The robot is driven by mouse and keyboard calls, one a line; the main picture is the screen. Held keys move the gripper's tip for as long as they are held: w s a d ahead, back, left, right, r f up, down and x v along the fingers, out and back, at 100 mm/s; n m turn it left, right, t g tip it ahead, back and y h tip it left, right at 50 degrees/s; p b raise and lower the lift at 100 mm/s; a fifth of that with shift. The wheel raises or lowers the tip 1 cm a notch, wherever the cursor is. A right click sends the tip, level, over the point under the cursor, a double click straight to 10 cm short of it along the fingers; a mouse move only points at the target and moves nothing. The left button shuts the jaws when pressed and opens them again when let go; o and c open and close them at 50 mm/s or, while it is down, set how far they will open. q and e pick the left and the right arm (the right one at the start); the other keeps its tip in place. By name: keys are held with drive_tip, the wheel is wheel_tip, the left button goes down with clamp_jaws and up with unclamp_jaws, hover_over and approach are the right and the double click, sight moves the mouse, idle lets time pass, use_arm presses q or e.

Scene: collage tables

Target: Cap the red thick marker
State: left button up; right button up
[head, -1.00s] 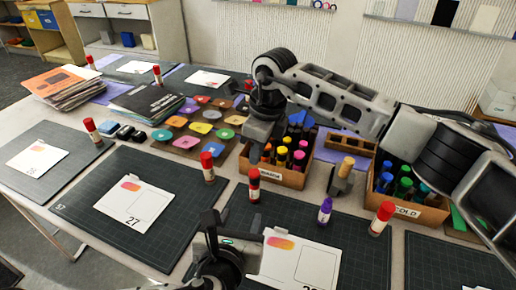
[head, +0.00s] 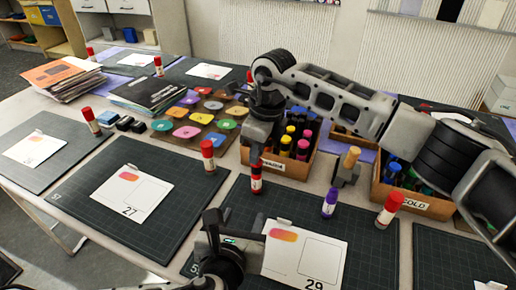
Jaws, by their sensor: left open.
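A red marker (head: 257,183) with a pale label band stands upright on the table in the head view, just in front of the crate of markers. My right gripper (head: 259,150) reaches down from above, with its tips at or just over the marker's top. I cannot tell whether they touch it or are shut on it, since the fingers show edge-on and dark. I cannot tell whether the red at the marker's top is a cap. My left gripper (head: 236,222) is open and empty at the lower middle, in front of the marker.
Wooden crates of markers (head: 294,167) and (head: 428,206) stand behind. A purple marker (head: 329,204), a holder with an orange-topped piece (head: 347,171) and red-capped sticks (head: 389,210) and (head: 208,156) stand nearby. Cutting mats (head: 125,225) carry numbered cards.

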use_arm(q)
drive_tip(key=shift+f+b, duration=0.3)
drive_tip(key=shift+f, duration=0.1)
use_arm(e)
drive_tip(key=shift+f, duration=0.45)
use_arm(q)
drive_tip(key=shift+r, duration=0.1)
use_arm(e)
drive_tip(key=shift+r, duration=0.1)
drive_tip(key=r+p, duration=0.1)
drive_tip(key=r, duration=0.1)
drive_tip(key=r+p, duration=0.1)
drive_tip(key=r, duration=0.1)
drive_tip(key=r+p, duration=0.1)
drive_tip(key=r, duration=0.1)
drive_tip(key=shift+s+d, duration=0.15)
drive_tip(key=shift+d, duration=0.25)
use_arm(q)
wheel_tip(320, 180, up, 3)
drive_tip(key=shift+r, duration=0.1)
use_arm(e)
drive_tip(key=shift+f, duration=0.1)
